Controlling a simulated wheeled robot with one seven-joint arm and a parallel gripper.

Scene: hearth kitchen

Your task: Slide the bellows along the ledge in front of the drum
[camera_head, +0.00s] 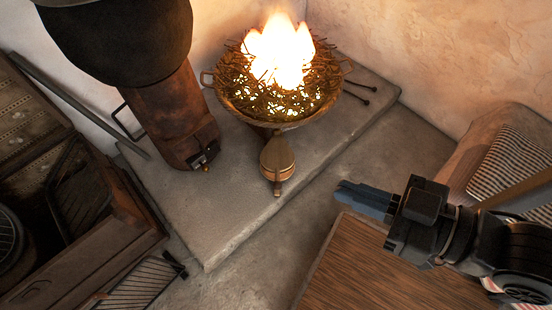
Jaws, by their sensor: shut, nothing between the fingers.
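The bellows (277,157), with a tan wooden face and a darker rim, stands on the stone ledge (224,229) just in front of the fire basin. The drum, which I take to be the rusty cylinder (168,115) with a small tap low on its side, stands on the ledge to the left, under a large dark round vessel (125,35). My gripper (340,194) is shut and empty. It is to the right of the bellows, apart from it, in front of the ledge and near the wooden table top.
A wide basin (232,103) of burning twigs stands on the ledge behind the bellows. Two dark rods (358,91) lie to its right. A wooden table top (345,271) is below my gripper. A dark chest (90,255) is at left. The ledge's front left is bare.

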